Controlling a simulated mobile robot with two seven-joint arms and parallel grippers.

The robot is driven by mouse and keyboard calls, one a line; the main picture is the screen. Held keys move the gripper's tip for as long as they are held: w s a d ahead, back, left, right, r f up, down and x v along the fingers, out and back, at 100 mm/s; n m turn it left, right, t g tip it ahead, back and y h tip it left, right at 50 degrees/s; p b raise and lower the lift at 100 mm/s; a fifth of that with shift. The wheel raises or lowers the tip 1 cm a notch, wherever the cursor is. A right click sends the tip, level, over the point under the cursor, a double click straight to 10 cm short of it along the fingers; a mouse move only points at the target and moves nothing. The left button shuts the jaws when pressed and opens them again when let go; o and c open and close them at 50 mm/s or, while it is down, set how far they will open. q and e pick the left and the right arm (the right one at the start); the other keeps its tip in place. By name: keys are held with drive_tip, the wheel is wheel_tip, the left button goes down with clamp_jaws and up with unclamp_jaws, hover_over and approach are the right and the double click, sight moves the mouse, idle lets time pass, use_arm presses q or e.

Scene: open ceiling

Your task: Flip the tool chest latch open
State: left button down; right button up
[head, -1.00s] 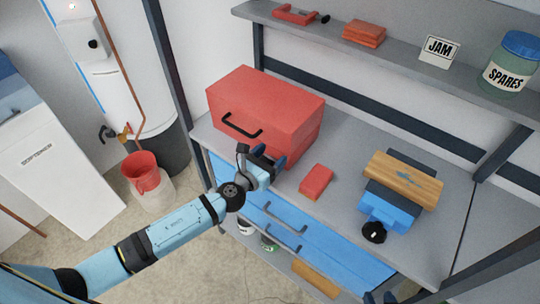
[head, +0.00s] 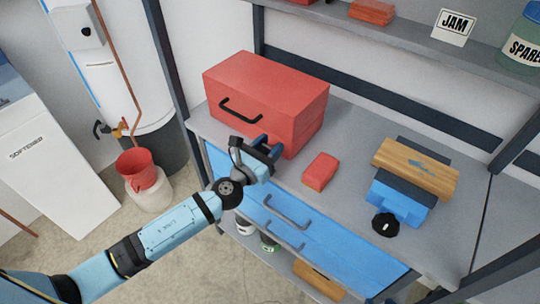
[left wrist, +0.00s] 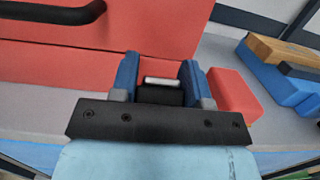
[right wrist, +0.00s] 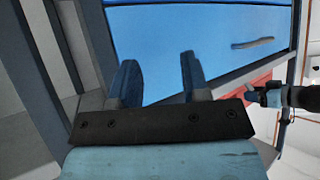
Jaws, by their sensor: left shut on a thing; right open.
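The red tool chest (head: 285,105), lid down with a black handle (head: 240,112) on its front, stands at the bench's left end. My left gripper (head: 264,148) is at the lower right of its front. In the left wrist view, the fingers (left wrist: 160,78) stand either side of a small silver-topped latch (left wrist: 163,81) against the red chest front (left wrist: 60,58). They are shut on it; the contact itself is partly hidden. My right gripper (right wrist: 155,75) is open and empty in the right wrist view, facing a blue drawer front (right wrist: 215,50).
A red block (head: 320,172) lies on the grey bench (head: 345,205) just right of my left gripper. A blue vise (head: 400,200) with a wooden board (head: 415,169) is further right. Blue drawers with handles are below. A shelf (head: 345,35) runs above the bench.

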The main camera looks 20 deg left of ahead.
use_arm(q)
drive_tip(key=f+b, duration=0.1)
drive_tip(key=b, duration=0.1)
drive_tip(key=shift+t+b, duration=0.3)
drive_tip(key=shift+b, duration=0.05)
drive_tip(key=t+b, duration=0.1)
drive_tip(key=b, duration=0.3)
drive_tip(key=shift+s+a+f, duration=0.1)
drive_tip(key=shift+s+f, duration=0.05)
drive_tip(key=shift+s, duration=0.05)
drive_tip(key=b, duration=0.3)
drive_tip(key=t+b, duration=0.1)
drive_tip(key=b, duration=0.2)
drive_tip(key=shift+s+f+h, duration=0.15)
drive_tip(key=shift+f+h, duration=0.1)
drive_tip(key=shift+h, duration=0.15)
drive_tip(key=shift+b, duration=0.75)
drive_tip(key=shift+s+r+t+b, duration=0.15)
drive_tip(key=shift+t+b, duration=0.15)
drive_tip(key=shift+b, duration=0.35)
drive_tip(key=shift+r, duration=0.15)
drive_tip(key=c, duration=0.7)
unclamp_jaws()
drive_tip(key=shift+o, duration=0.5)
use_arm(e)
wheel_tip(320, 180, down, 6)
drive_tip(key=w+a+t+y, duration=0.1)
drive_tip(key=a, duration=0.1)
drive_tip(key=shift+w, duration=0.3)
